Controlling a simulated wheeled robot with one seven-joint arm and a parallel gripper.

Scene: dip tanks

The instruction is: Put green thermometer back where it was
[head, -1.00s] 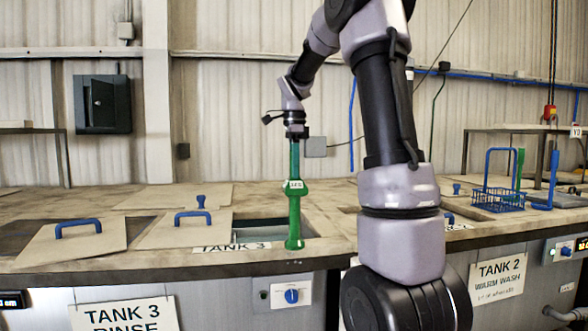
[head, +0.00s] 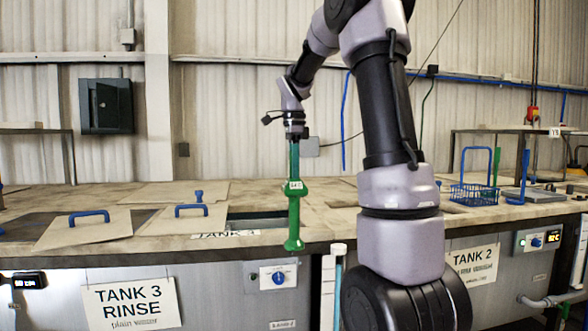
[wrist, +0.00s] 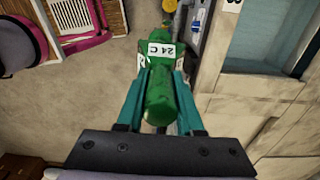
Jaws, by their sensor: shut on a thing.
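My gripper (head: 294,160) is shut on the green thermometer (head: 294,215), which hangs upright below it. In the head view the thermometer's lower end overlaps the front edge of the bench at Tank 3. In the wrist view the green thermometer (wrist: 162,105) lies between the two teal fingers of my gripper (wrist: 162,85), with a white label reading "24 C" beyond. In the wrist view, floor shows beneath it and the tank edge is to the right. A pale upright piece with a teal strip (head: 333,290) stands at the bench front, partly behind my arm.
The Tank 3 opening (head: 257,221) is partly uncovered, beside lids with blue handles (head: 190,211). A blue wire basket (head: 474,196) and a green upright piece (head: 496,167) stand at the right. A control dial (head: 278,278) is on the front.

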